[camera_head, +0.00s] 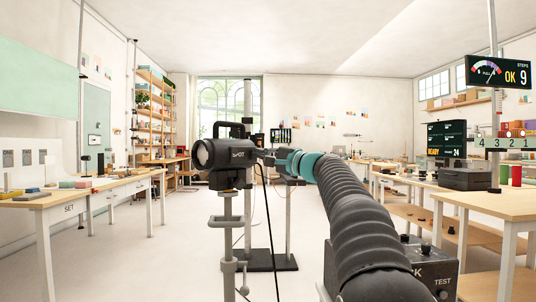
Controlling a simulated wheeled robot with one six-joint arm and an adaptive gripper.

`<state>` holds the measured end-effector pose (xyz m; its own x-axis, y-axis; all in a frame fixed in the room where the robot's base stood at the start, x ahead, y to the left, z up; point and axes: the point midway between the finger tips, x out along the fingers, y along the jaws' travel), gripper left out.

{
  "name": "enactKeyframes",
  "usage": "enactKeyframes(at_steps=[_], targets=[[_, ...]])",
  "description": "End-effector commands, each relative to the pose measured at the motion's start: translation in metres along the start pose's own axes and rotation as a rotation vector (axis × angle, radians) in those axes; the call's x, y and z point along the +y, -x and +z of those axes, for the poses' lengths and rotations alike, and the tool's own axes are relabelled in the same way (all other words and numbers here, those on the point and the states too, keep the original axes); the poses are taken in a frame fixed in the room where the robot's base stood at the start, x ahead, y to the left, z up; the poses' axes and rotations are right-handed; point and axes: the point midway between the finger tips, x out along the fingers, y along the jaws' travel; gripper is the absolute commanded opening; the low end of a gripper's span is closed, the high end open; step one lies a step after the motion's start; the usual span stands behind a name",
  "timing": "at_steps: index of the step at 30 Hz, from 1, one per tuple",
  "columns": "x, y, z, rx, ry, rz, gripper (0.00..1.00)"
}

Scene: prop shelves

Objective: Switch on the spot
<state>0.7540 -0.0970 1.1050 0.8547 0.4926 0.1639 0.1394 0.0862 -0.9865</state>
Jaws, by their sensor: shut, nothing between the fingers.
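The spot (228,158) is a black lamp with a top handle and a round glass lens facing left. It stands on a grey upright stand (228,215) near the middle of the view. My arm reaches in from the lower right. My gripper (267,158) is at the rear, right side of the spot, small in the picture and shut with nothing in it. I cannot tell whether it touches the housing. The switch cannot be made out, and no beam shows from the lens.
Wooden tables (492,203) line the right. A dark box marked TEST (436,268) is at the lower right, partly behind my arm. A dark cable hangs behind the spot. The floor at the left is clear.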

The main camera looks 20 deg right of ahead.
Motion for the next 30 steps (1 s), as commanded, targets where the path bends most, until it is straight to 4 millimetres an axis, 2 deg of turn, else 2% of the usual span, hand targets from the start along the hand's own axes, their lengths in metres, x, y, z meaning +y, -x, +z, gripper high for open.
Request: enactKeyframes(at_steps=[9,14,21,26,30], targets=[[0.000,-0.001,0.000,0.000,0.000,0.000,0.00],[-0.007,-0.012,0.000,-0.001,0.001,-0.001,0.00],[-0.005,-0.010,0.000,0.000,0.000,0.000,0.00],[-0.008,-0.003,0.000,-0.001,0.001,-0.001,0.00],[-0.013,0.012,-0.001,-0.004,0.001,-0.002,0.00]])
